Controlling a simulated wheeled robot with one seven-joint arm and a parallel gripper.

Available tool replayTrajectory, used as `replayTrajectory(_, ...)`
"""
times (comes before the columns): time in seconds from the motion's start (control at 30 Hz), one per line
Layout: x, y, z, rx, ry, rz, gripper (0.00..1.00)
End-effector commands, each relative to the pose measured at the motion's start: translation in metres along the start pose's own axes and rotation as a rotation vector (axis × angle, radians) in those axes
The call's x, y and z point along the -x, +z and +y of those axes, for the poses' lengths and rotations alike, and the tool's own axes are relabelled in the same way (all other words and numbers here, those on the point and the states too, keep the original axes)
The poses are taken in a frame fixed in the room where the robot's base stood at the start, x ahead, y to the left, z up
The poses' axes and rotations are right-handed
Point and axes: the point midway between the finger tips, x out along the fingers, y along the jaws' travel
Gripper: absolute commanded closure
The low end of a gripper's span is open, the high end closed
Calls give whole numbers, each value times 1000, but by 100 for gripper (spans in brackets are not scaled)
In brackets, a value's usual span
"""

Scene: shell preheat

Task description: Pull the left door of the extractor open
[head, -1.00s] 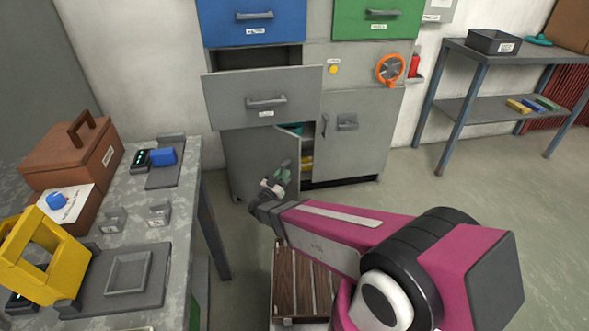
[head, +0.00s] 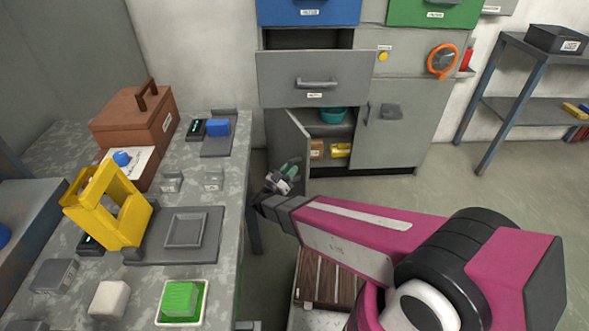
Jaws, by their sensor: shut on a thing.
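The extractor is a grey cabinet with its left door (head: 287,148) low down, swung well open toward me and seen steeply from the side. My gripper (head: 291,167) is at this door's free edge, shut on its handle, which is mostly hidden behind the fingers. The right door (head: 392,125) is closed. Behind the left door the opening shows a teal bowl (head: 333,114) on a shelf, with a brown box (head: 317,149) and a yellow thing (head: 341,150) below it.
A grey drawer (head: 313,80) juts out above the doors. A grey worktable (head: 229,172) with a yellow frame (head: 108,207) and a brown toolbox (head: 137,118) stands close left of the open door. The floor (head: 450,180) to the right is clear.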

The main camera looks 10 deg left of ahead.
Motion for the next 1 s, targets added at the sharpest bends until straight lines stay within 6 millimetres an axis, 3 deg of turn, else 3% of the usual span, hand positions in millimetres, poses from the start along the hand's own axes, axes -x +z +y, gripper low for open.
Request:
replayTrajectory(0.33, 0, -1, -2, -1, -5, 2, 100)
replayTrajectory(0.37, 0, -1, -2, -1, -5, 2, 68)
replayTrajectory(0.4, 0, -1, -2, -1, -5, 2, 57)
replayTrajectory(0.77, 4, 0, -1, -1, -3, 1, 57)
replayTrajectory(1.0, 35, 0, -2, -1, -6, 1, 57)
